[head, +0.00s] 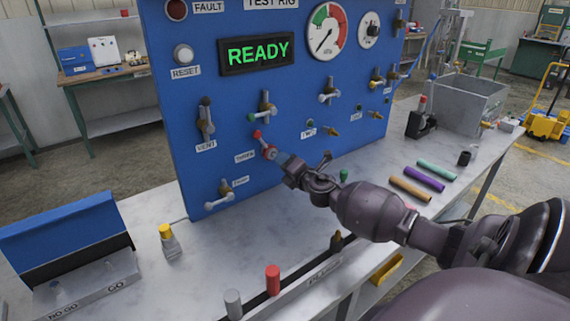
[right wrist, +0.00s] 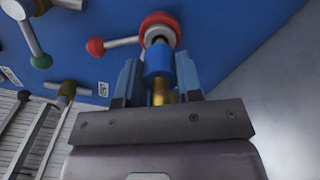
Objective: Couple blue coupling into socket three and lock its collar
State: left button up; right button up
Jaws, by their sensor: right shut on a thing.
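The blue coupling (right wrist: 158,62) is held between the fingers of my right gripper (right wrist: 159,80), with a brass part below it in the right wrist view. My right gripper also shows in the head view (head: 282,162), close to the blue panel. The coupling's front end is at the mouth of socket three (right wrist: 158,36), in line with it. I cannot tell how deep it sits. The socket's red collar (right wrist: 160,22) has a lever with a red ball (right wrist: 95,46) pointing left. In the head view the red collar (head: 269,152) is beside the label THREE. My left gripper is out of view.
The panel (head: 180,130) carries other levered sockets and a READY display (head: 256,53). On the bench are a yellow-capped piece (head: 169,242), red (head: 272,280) and grey (head: 233,303) cylinders, coloured tubes (head: 424,179), a GO/NO-GO block (head: 95,285) and a metal bin (head: 470,105).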

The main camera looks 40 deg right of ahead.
jog(key=shift+w, duration=0.35)
dwell(0.7)
jog(key=shift+w+d, duration=0.1)
jog(key=shift+w, duration=0.3)
dwell(0.4)
jog(key=shift+w, duration=0.25)
dwell(0.5)
jog(key=shift+w+r, duration=0.1)
jog(key=shift+w, duration=0.1)
jog(key=o, duration=1)
jog(key=shift+w, duration=0.1)
jog(key=shift+o, duration=0.2)
